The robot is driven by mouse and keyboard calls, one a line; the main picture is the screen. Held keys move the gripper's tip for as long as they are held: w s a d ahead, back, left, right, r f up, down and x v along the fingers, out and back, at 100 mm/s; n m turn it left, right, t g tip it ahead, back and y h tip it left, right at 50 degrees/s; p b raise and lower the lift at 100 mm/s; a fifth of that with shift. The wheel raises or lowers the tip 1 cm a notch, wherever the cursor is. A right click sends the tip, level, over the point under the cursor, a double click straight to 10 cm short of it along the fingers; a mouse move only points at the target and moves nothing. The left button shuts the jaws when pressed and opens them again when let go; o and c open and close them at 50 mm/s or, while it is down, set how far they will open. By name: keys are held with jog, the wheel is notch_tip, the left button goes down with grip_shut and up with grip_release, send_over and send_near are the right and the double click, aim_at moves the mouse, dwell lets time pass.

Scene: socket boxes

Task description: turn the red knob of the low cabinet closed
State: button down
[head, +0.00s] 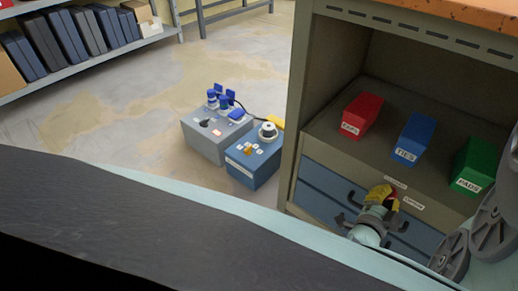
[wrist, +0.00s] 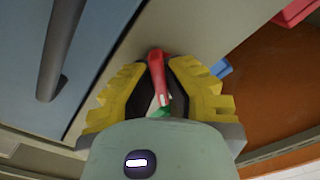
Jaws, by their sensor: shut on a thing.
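The low cabinet (head: 295,160) stands at the right of the head view, with an open shelf above blue drawers. My gripper (head: 384,192) is at its front face, just under the shelf edge and above a dark drawer handle. In the wrist view the yellow fingers stand on either side of the red knob (wrist: 156,72), a narrow lever-like piece, and are shut on it. Its base is partly hidden between the fingers. In the head view the fingers largely cover the knob, and its turn angle cannot be read there.
On the cabinet shelf are a red bin (head: 362,115), a blue bin (head: 413,140) and a green bin (head: 474,166). A grey socket box (head: 208,143) and a blue socket box (head: 252,168) stand on the floor left of the cabinet. A rack of binders (head: 60,45) is at the back left.

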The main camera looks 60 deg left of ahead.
jog(key=n+p, duration=0.1)
jog(key=n, duration=0.3)
jog(key=shift+f, duration=0.1)
jog(key=shift+n, duration=2)
jog(key=shift+s+f, duration=0.1)
jog(key=c, duration=1)
grip_release()
jog(key=shift+c, duration=0.2)
jog(key=shift+r, duration=0.2)
jog(key=v, duration=1.2)
